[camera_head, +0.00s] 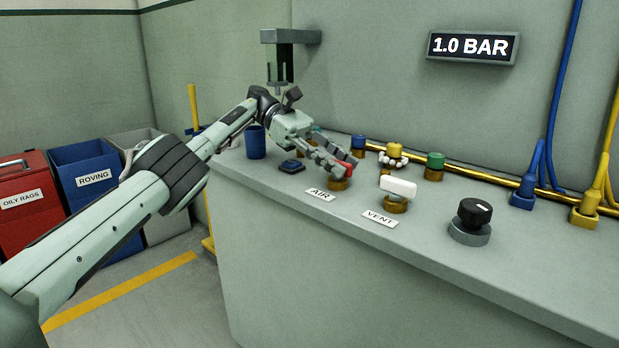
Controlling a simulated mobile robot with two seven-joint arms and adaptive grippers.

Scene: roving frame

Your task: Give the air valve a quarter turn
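The air valve, a red handle (348,169) on a brass base (339,184), stands on the grey bench behind the label AIR (320,195). My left gripper (340,166) reaches down to it from the left, with its fingertips at the red handle. The fingers cover much of the handle, so I cannot tell how it is turned or whether they are closed on it. The vent valve, a white handle (398,186) on a brass base, stands to the right behind the label VENT (380,218). My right gripper is out of view.
A display (473,47) on the wall reads 1.0 BAR. A black knob (474,214) stands at the right. Blue (358,143), yellow (395,150) and green (435,162) fittings stand behind the valves. A blue cup (255,142) is near the bench's left end.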

